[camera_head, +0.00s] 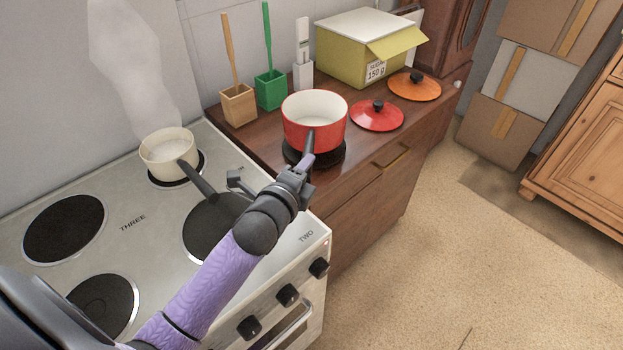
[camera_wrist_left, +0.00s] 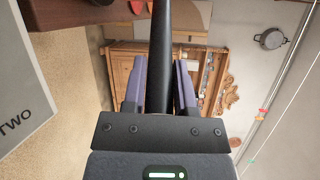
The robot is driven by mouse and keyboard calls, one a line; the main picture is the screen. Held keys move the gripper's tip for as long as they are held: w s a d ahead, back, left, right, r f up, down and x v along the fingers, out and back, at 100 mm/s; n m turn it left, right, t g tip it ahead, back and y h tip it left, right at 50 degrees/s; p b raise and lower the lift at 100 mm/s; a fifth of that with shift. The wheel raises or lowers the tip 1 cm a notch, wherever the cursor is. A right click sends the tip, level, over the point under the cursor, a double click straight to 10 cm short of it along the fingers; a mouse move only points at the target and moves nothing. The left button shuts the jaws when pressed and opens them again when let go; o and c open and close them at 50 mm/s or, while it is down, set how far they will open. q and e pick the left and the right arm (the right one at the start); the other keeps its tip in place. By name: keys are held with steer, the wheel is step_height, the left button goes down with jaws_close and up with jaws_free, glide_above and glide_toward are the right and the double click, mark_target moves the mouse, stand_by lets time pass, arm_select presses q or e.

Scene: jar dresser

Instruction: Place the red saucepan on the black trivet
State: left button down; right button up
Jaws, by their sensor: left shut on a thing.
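The red saucepan (camera_head: 314,131), white inside, is upright above the dresser top, over the black trivet (camera_head: 330,158). The trivet's dark round edge shows below the pan; I cannot tell whether the pan touches it. My left gripper (camera_head: 302,164) is shut on the saucepan's dark handle (camera_head: 310,141), which points toward the stove. In the left wrist view the handle (camera_wrist_left: 161,40) runs between the two fingers of the left gripper (camera_wrist_left: 160,85). My right gripper is not in view.
The stove (camera_head: 140,215) carries a steaming cream saucepan (camera_head: 168,146) at the back. A red lid (camera_head: 377,116), orange lid (camera_head: 414,87), yellow box (camera_head: 365,50), green holder (camera_head: 271,92) and wooden holder (camera_head: 238,106) stand on the dresser (camera_head: 262,146) around the pan.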

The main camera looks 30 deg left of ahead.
arm_select(q)
step_height(320, 180, down, 3)
steer(key=shift+f+b, duration=0.1)
steer(key=shift+b, duration=0.45)
steer(key=c, duration=0.8)
jaws_free()
steer(key=shift+f, duration=0.15)
steer(key=o, duration=0.4)
steer(key=s+r+p, duration=0.2)
steer(key=s, duration=1)
steer(key=shift+d, duration=0.3)
